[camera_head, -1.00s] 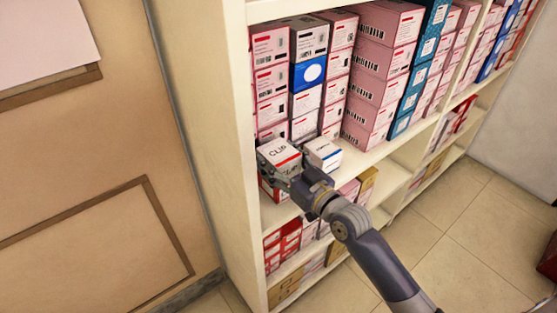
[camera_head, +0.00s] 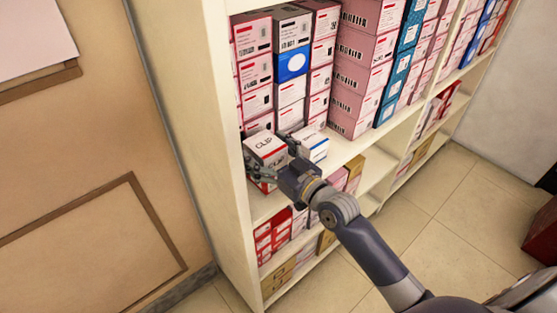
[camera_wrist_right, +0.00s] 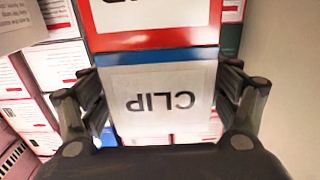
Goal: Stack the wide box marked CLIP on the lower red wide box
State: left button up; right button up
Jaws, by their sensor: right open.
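The white box marked CLIP (camera_head: 266,147), with a red stripe, sits at the left front end of the shelf in the head view. Red shows below it, partly hidden by my right gripper (camera_head: 270,171). In the wrist view, a white CLIP face (camera_wrist_right: 165,98) with a blue edge lies upside down between the fingers of the right gripper (camera_wrist_right: 160,105). A red box (camera_wrist_right: 150,39) with a white CLIP label adjoins that blue edge. The fingers are open on either side; I cannot tell whether they touch it. My left gripper is not in view.
A white box with a blue stripe (camera_head: 311,142) stands close right of the CLIP box. Tall stacks of pink boxes (camera_head: 358,75) stand behind and to the right. The shelf's side panel (camera_head: 207,130) is close on the left. Red boxes (camera_head: 272,236) sit on a lower shelf.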

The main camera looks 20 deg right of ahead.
jog(key=b+v, duration=0.1)
jog(key=v, duration=1)
jog(key=shift+s, duration=0.4)
jog(key=shift+d, duration=0.15)
